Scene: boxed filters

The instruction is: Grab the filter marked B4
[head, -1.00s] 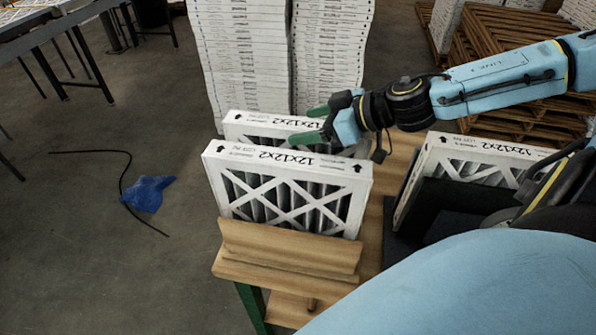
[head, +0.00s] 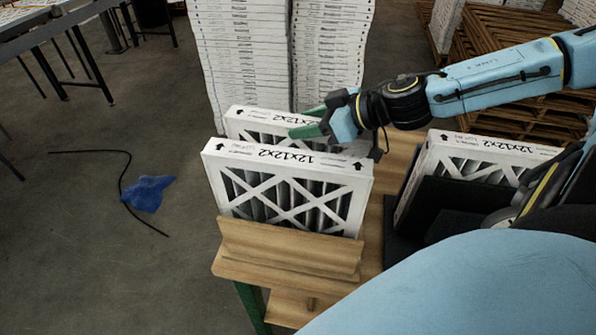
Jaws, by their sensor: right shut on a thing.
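Two white-framed filters with lattice fronts stand upright, one behind the other, in a wooden rack (head: 290,262). The front filter (head: 235,153) and the rear filter (head: 248,122) both show "12x12x2" on their top edges. I cannot read a B4 mark on either. My right gripper (head: 305,121) reaches in from the right, its green fingers shut on the rear filter's top edge, right of its middle. The front filter hides most of the rear one. My left gripper is not in view.
Another white filter (head: 492,147) stands in a dark holder at the right. Tall stacks of white boxes (head: 245,60) rise behind the rack, with wooden pallets (head: 520,65) at the back right. A blue sheet (head: 148,192) and a black cable (head: 122,190) lie on the floor.

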